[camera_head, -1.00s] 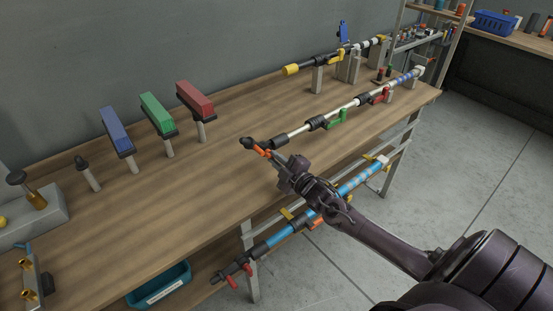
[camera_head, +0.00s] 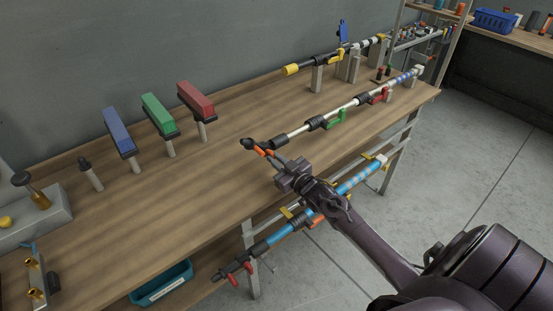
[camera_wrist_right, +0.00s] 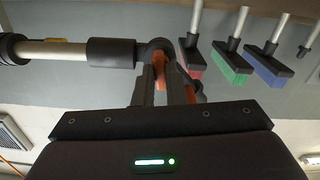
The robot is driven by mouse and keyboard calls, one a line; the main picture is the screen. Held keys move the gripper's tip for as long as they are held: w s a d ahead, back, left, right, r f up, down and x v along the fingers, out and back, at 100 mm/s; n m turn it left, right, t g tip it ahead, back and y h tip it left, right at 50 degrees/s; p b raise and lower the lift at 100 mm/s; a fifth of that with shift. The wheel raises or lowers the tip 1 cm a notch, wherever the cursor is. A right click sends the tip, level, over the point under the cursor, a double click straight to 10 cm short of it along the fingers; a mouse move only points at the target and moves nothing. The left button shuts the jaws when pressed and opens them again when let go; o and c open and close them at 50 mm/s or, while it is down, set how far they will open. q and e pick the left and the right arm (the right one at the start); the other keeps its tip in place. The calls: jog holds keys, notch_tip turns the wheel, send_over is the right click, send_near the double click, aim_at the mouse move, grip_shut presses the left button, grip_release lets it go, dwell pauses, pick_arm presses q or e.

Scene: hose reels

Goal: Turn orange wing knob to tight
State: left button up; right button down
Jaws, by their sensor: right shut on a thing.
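The orange wing knob (camera_head: 262,152) sits at the near left end of the silver pole, just beside the pole's black end fitting (camera_head: 247,144). My right gripper (camera_head: 273,158) reaches it from the lower right and is shut on the knob. In the right wrist view the knob's orange part (camera_wrist_right: 162,75) shows between the two dark fingers of the gripper (camera_wrist_right: 170,88), beneath the black fitting. The fingers hide part of the knob, and I cannot tell how tight it is. My left gripper is not in view.
Green (camera_head: 337,119) and red (camera_head: 380,96) levers sit farther along the pole. A blue pole (camera_head: 290,231) hangs along the table's front. The wooden tabletop (camera_head: 190,205) left of the gripper is clear.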

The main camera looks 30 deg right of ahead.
jog(key=shift+f+m, duration=0.1)
jog(key=shift+m, duration=0.8)
jog(key=c, duration=1.5)
grip_release()
jog(key=shift+s+d+b, duration=0.2)
jog(key=shift+s+b, duration=0.05)
jog(key=shift+s, duration=1.75)
jog(key=shift+s+d+b, duration=0.15)
jog(key=shift+s+b, duration=0.1)
jog(key=shift+s, duration=1.7)
